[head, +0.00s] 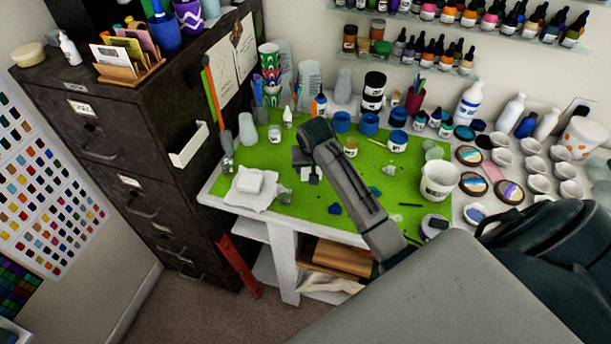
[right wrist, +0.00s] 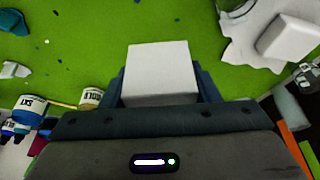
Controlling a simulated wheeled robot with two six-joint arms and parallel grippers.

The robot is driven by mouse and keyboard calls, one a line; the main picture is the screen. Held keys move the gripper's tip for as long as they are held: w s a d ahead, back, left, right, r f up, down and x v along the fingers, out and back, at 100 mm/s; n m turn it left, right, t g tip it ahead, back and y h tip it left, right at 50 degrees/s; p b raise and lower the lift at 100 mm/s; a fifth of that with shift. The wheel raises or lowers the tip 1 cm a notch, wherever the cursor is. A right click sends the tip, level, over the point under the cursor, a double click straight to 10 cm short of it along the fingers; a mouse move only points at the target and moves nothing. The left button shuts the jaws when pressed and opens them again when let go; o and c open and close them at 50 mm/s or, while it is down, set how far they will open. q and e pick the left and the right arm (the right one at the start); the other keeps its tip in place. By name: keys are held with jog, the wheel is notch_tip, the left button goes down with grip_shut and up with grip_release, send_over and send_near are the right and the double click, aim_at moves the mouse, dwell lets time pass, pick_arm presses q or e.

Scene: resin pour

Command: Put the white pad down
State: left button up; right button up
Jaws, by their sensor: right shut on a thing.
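A white, block-shaped pad (right wrist: 160,72) sits between the fingers of my right gripper (right wrist: 160,85) in the right wrist view, over the green mat. In the head view my right gripper (head: 307,168) is over the middle of the green mat (head: 335,190), and its arm largely hides the pad. A second white block (head: 249,181) rests on a crumpled white cloth (head: 240,200) at the mat's left end; it also shows at the upper right of the right wrist view (right wrist: 290,38). My left gripper is not in view.
Blue-lidded jars (head: 369,124) and bottles line the back of the table. A white cup (head: 438,181) and round coasters (head: 474,184) stand to the right. Small coloured scraps lie on the mat. A dark cabinet (head: 150,150) stands left of the table.

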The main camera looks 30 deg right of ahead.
jog(key=shift+f, duration=0.8)
notch_tip(320, 180, down, 2)
jog(key=shift+f+p, duration=0.2)
jog(key=shift+p, duration=0.5)
jog(key=shift+f, duration=0.5)
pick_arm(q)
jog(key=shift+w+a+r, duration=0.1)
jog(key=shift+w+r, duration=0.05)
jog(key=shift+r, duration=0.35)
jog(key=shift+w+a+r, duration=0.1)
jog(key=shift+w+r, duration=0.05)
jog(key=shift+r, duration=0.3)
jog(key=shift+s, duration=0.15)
pick_arm(e)
jog(key=shift+f, duration=0.1)
jog(key=o, duration=1.3)
